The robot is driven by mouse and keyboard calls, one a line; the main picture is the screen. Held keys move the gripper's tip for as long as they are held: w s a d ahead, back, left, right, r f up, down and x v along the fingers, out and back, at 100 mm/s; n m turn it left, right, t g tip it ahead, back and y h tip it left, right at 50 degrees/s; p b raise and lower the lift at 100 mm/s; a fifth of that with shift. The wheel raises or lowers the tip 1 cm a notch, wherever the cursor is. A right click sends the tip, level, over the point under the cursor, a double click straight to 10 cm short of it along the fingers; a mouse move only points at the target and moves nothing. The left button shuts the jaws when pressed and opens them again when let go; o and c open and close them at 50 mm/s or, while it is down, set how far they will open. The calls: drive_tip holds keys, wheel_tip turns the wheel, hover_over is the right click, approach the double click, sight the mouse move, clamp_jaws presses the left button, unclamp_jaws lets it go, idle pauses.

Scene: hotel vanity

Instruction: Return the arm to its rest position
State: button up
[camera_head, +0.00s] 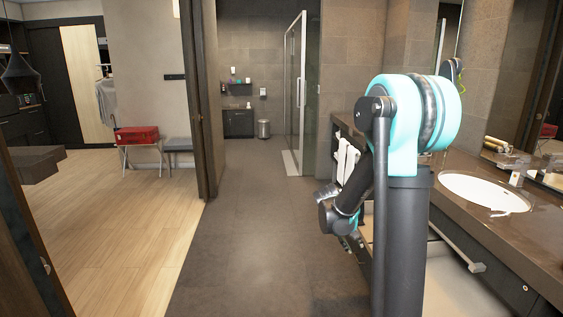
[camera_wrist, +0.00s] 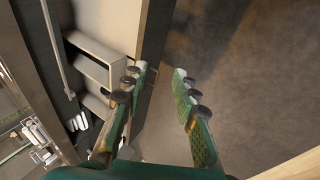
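My gripper (camera_wrist: 160,74) shows in the wrist view with its two green-padded fingers apart. The space between them is empty, with a dark edge and grey floor behind. In the head view my arm stands at the right with its upper joint raised. Its forearm folds down and to the left, beside the vanity counter (camera_head: 526,236). The gripper end hangs low there and is partly hidden behind my arm, so its fingers are hard to make out.
The counter holds a white sink (camera_head: 484,192). White towels (camera_head: 345,160) hang by the vanity. An open drawer or shelf (camera_head: 445,280) lies behind my arm. The grey floor (camera_head: 250,240) at the left is clear. A red box (camera_head: 137,134) sits on a stand farther back.

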drive_tip(key=s+a+t+y, duration=0.1)
drive_tip(key=s+a+y, duration=0.1)
drive_tip(key=s, duration=0.9)
drive_tip(key=s+a+f+m+y, duration=0.1)
drive_tip(key=s+a+y, duration=0.2)
drive_tip(key=s, duration=0.8)
drive_tip(key=shift+s+a+m+t, duration=0.2)
drive_tip(key=shift+a+m+t, duration=0.15)
drive_tip(key=shift+a, duration=0.3)
drive_tip(key=shift+d, duration=0.1)
